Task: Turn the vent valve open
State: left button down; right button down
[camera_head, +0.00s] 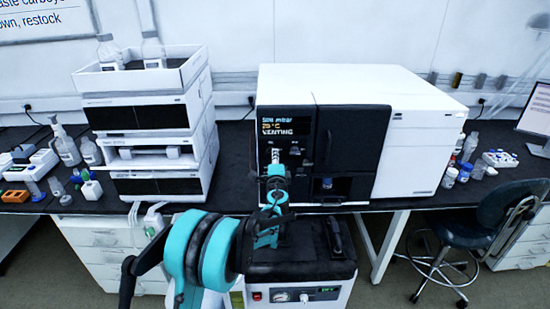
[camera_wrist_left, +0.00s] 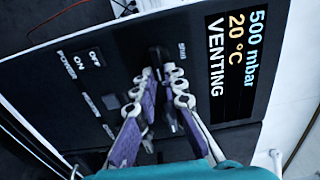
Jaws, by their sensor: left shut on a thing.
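The vent valve is a small dark knob (camera_wrist_left: 156,54) on the black front panel of the white instrument (camera_head: 417,95). In the left wrist view it sits between the fingertips of my left gripper (camera_wrist_left: 161,76). The gripper is shut on the knob, and the fingers hide part of it. The panel display (camera_wrist_left: 233,58) reads 500 mbar, 20 °C, VENTING. In the head view my left gripper (camera_head: 275,158) reaches the panel just below the display (camera_head: 285,122). Part of the label beside the knob is hard to read. My right gripper is not in view.
A power switch (camera_wrist_left: 95,57) marked ON and OFF is left of the knob in the wrist view. White stacked modules (camera_head: 150,118) stand left of the instrument. A white unit with a black top (camera_head: 310,271) stands in front of the bench. A stool (camera_head: 470,235) is at right.

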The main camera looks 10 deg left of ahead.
pick_arm(q)
jog(key=c, duration=1.6)
grip_release()
jog(key=shift+s, duration=0.1)
jog(key=v, duration=1.2)
